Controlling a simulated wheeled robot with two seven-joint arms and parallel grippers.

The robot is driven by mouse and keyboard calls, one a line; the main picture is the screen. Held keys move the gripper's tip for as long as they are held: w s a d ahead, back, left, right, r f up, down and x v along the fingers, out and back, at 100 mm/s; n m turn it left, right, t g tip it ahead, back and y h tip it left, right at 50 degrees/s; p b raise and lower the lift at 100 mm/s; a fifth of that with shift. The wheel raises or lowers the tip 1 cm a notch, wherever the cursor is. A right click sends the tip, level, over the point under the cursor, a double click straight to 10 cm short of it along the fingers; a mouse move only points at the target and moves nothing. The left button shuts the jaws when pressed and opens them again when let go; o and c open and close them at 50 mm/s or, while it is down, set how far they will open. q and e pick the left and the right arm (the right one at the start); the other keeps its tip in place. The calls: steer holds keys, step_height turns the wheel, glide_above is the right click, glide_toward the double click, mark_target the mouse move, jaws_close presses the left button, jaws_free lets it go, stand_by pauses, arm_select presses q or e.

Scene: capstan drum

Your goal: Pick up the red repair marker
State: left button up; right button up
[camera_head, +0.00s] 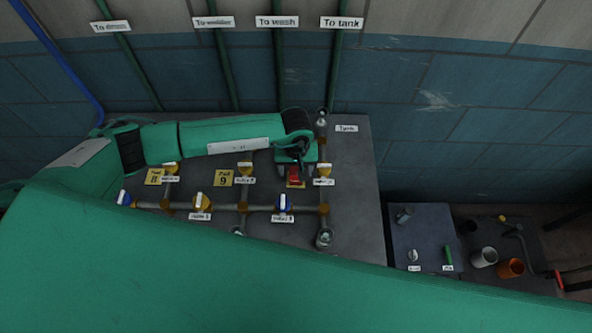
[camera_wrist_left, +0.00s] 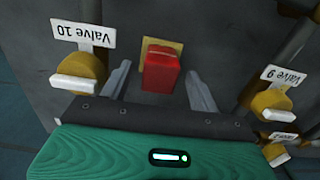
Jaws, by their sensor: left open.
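The red repair marker (camera_wrist_left: 161,72) is a small red block standing out from the panel in front of a yellow tag (camera_wrist_left: 153,45). It also shows in the head view (camera_head: 294,175), partly hidden under my left gripper. My left gripper (camera_wrist_left: 159,69) is open, with one finger on each side of the marker. A gap shows between the marker and each finger in the wrist view. In the head view my left gripper (camera_head: 297,168) is over the right part of the grey panel. My right gripper is in neither view.
In the wrist view the yellow valve handles labelled Valve 10 (camera_wrist_left: 80,75) and Valve 9 (camera_wrist_left: 270,101) flank my fingers. Pipes (camera_head: 225,207) cross the grey panel (camera_head: 352,185). A lower bench (camera_head: 428,222) with cups and small items stands at the right.

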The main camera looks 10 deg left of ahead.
arm_select(q)
steer(key=shift+f+p, duration=0.35)
steer(key=shift+f, duration=1)
steer(key=c, duration=1.1)
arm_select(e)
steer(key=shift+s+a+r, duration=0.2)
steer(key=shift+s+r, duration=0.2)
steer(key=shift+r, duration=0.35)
arm_select(q)
steer(key=shift+r, duration=0.1)
